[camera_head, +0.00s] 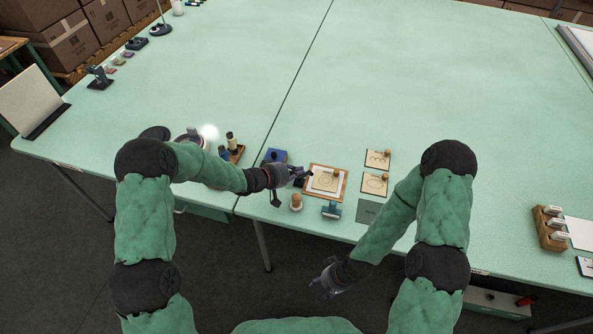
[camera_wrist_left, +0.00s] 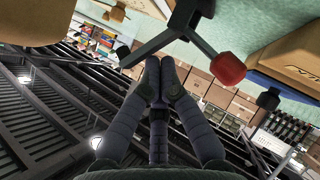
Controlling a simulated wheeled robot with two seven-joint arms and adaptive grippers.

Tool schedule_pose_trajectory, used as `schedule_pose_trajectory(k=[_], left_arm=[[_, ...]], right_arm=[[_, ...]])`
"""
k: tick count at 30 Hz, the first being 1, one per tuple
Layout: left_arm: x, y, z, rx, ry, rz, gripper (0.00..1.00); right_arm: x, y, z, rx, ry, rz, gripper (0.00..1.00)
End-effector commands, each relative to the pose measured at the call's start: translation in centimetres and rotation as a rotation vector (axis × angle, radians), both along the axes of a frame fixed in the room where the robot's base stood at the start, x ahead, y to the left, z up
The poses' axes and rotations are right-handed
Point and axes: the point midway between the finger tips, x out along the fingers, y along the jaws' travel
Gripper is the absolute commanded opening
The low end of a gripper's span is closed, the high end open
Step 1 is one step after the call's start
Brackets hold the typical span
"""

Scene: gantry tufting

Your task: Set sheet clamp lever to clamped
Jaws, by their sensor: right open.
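The sheet clamp lever (camera_wrist_left: 189,30) shows in the left wrist view as a black branched handle with a red ball knob (camera_wrist_left: 228,68). My left gripper (camera_wrist_left: 159,62) has its fingertips drawn together just below the black handle. I cannot tell whether they touch it, and nothing shows between them. In the head view my left gripper (camera_head: 303,174) is at the left edge of a wooden-framed board (camera_head: 343,185) with a pale sheet (camera_head: 326,181) bearing a round drawing. The gripper hides most of the lever there. My right gripper (camera_head: 328,284) is open and empty over the floor before the table.
A blue-green stamp (camera_head: 332,210) and a wooden knob (camera_head: 296,203) stand in front of the board. A blue block (camera_head: 274,155) is behind my left gripper. Two drawn cards (camera_head: 377,158) lie right of the board. The table's far middle is clear.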

Motion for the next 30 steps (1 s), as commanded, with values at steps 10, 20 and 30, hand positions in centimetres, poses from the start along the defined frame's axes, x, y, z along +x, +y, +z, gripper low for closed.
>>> schedule_pose_trajectory(k=[10,20,30], left_arm=[[-0.2,-0.6,0.1,0.085,-0.028,-0.001,0.00],[-0.5,-1.4,-0.1,0.225,-0.073,-0.001,0.00],[-0.7,-2.3,-0.5,0.222,-0.073,-0.001,0.00]], right_arm=[[0.0,0.0,0.0,0.000,0.000,0.000,0.48],[0.0,0.0,-0.4,0.000,0.000,0.000,0.48],[0.0,0.0,-1.4,0.000,0.000,0.000,0.48]])
